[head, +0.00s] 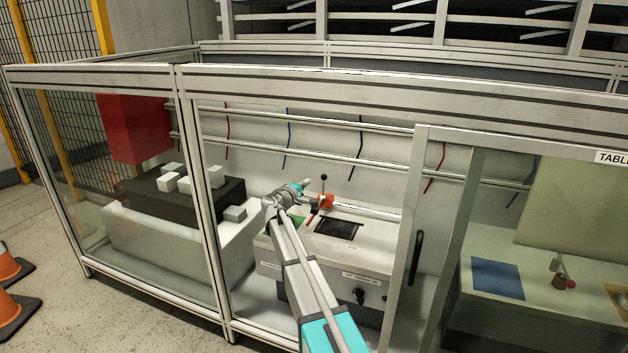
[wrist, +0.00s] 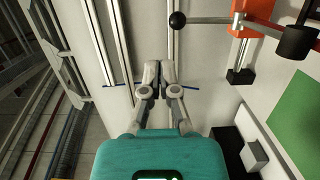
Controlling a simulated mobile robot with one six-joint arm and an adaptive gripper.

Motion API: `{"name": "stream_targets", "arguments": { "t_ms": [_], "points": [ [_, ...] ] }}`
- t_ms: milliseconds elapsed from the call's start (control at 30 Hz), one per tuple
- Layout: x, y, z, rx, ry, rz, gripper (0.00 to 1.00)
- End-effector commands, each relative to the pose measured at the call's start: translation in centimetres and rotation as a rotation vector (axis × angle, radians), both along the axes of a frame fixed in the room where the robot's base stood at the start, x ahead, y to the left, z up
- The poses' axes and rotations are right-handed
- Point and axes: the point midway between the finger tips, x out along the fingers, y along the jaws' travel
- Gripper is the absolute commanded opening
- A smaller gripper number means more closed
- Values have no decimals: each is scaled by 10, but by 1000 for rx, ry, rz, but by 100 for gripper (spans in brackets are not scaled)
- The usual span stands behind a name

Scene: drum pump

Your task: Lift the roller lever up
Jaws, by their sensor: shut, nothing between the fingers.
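The lever has a black ball (wrist: 178,20) at the end of a thin rod, an orange block (wrist: 255,14) and a dark roller-like cylinder (wrist: 297,42). In the head view the ball (head: 323,178) stands above the orange block (head: 325,202) on the white bench. My gripper (wrist: 160,68) is shut and empty, its fingertips close together. It is apart from the lever, with the ball just beyond and slightly right of the tips in the wrist view. In the head view my gripper (head: 305,182) is left of the rod, partly hidden by my wrist.
The white bench (head: 372,252) bears a black panel (head: 338,229) and a green patch (wrist: 296,112). A frame post (head: 207,200) stands to the left and a door with a black handle (head: 415,258) to the right. A dark tray (head: 140,192) with white blocks is at left.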

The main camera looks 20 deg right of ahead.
Motion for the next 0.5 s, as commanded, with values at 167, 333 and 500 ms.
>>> {"name": "stream_targets", "arguments": {
  "t_ms": [167,333,500],
  "points": [
    [-19,23,7,0,0,1,0],
    [-27,35,10,0,0,1,0],
    [-31,40,10,0,0,-1,0]
  ]
}}
